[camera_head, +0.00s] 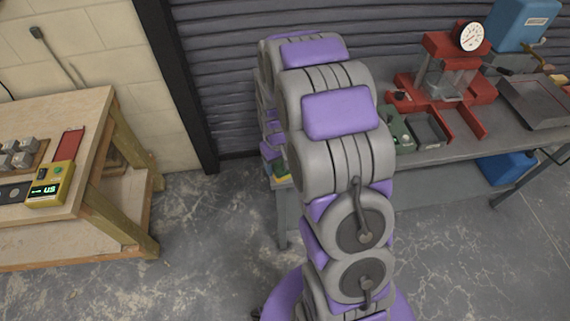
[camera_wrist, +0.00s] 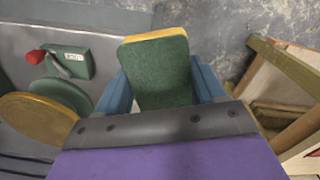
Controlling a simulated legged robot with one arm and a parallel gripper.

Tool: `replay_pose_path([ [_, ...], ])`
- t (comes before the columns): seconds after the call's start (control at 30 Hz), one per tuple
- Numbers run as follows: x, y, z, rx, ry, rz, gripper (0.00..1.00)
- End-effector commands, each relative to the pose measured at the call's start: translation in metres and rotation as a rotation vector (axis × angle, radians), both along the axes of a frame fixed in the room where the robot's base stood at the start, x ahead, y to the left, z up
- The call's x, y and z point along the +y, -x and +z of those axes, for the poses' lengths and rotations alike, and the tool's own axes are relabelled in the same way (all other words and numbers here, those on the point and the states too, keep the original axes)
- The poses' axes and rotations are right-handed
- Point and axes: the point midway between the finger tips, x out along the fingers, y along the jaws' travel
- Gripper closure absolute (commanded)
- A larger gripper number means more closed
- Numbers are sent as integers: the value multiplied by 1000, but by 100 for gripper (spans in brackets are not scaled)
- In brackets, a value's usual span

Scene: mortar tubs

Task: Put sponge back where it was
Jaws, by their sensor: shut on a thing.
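The sponge (camera_wrist: 160,78) has a green face and a yellow edge. In the wrist view it stands out between the blue fingers of my gripper (camera_wrist: 158,88), which is shut on it. Bare concrete floor shows beyond its far edge. In the head view my arm hides most of the gripper, and only a small green and yellow bit of the sponge (camera_head: 281,174) shows beside the near left end of the grey bench. The sponge's former place cannot be made out.
The grey bench (camera_head: 455,148) carries a red press (camera_head: 440,85), a green device (camera_head: 402,138) and a dark tray (camera_head: 428,130). A round wooden disk (camera_wrist: 36,118) shows in the wrist view. A wooden table (camera_head: 85,118) with a yellow scale (camera_head: 50,185) stands left. Floor between is clear.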

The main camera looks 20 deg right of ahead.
Motion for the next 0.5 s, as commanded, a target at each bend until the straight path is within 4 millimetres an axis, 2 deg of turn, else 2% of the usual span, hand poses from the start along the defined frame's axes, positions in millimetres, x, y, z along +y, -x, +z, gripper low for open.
replay_pose_path([
  [0.1, -18, 25, -18, 4, 11, 12, 55],
  [0.3, -46, 60, -42, 4, 24, 36, 55],
  [0.4, -53, 68, -47, 3, 26, 44, 55],
  [0.5, -58, 64, -50, 0, 28, 48, 55],
])
